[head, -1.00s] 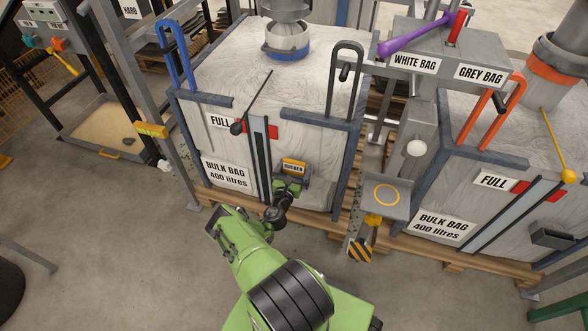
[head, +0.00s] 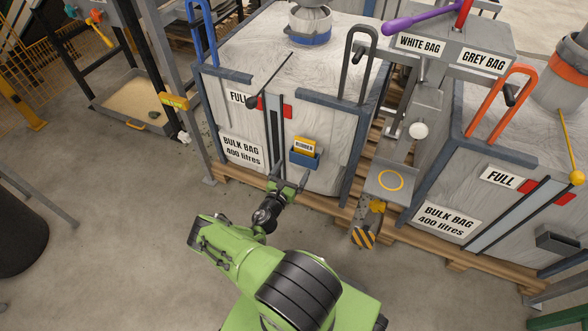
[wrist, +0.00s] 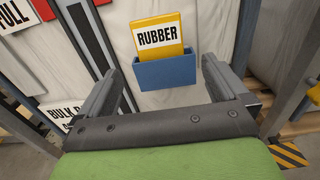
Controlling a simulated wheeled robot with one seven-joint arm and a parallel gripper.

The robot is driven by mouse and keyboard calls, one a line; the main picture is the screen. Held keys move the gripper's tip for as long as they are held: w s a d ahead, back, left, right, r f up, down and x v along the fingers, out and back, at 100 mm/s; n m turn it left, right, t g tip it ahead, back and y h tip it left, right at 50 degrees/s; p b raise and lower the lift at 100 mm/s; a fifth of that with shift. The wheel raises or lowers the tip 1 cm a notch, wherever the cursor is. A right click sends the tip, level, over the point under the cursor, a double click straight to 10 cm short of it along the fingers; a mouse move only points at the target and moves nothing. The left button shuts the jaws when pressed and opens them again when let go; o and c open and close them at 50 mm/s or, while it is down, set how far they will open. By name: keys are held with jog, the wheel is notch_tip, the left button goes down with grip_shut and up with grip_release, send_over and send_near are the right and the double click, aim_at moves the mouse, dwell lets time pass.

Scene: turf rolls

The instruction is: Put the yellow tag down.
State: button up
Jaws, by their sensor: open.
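The yellow tag (head: 305,145), labelled RUBBER, stands upright in a small blue holder (head: 304,158) on the front of the left bulk bag (head: 330,125). In the wrist view the tag (wrist: 160,36) rises out of the blue holder (wrist: 165,72), its lower part hidden inside. My gripper (head: 288,187) is below and in front of the holder, apart from the tag. In the wrist view its two fingers are spread wide with nothing between them, to either side of the holder.
A small grey shelf with a yellow ring (head: 390,181) stands to the right, with a yellow and black striped block (head: 364,236) below it. A second bulk bag (head: 445,190) is at the right. Pallet edges (head: 330,208) run along the bags' base.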

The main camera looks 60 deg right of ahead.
jog(key=w+a+r+m+g+y, duration=0.3)
jog(key=r+m, duration=0.4)
jog(key=w+a+r+m+g+y, duration=0.2)
jog(key=w+r+m, duration=0.1)
jog(key=r+m, duration=0.3)
jog(key=w+a+r+m+t+y, duration=0.25)
jog(key=a+r+m+y, duration=0.4)
jog(key=a+r, duration=0.8)
jog(key=s+a+r+t+y, duration=0.2)
jog(key=s+a+r, duration=0.1)
jog(key=a+r, duration=0.25)
jog(key=s+a+r+t+y, duration=0.2)
jog(key=s+a+r, duration=0.2)
jog(key=a, duration=0.3)
jog(key=s+a+r+t+y, duration=0.2)
jog(key=s+a+r, duration=0.1)
jog(key=s+a, duration=0.5)
jog(key=s, duration=0.2)
jog(key=shift+s+a, duration=0.3)
jog(key=shift+s, duration=0.05)
jog(key=shift+r+y, duration=0.15)
jog(key=shift+y, duration=0.1)
notch_tip(320, 180, up, 18)
jog(key=p, duration=1.8)
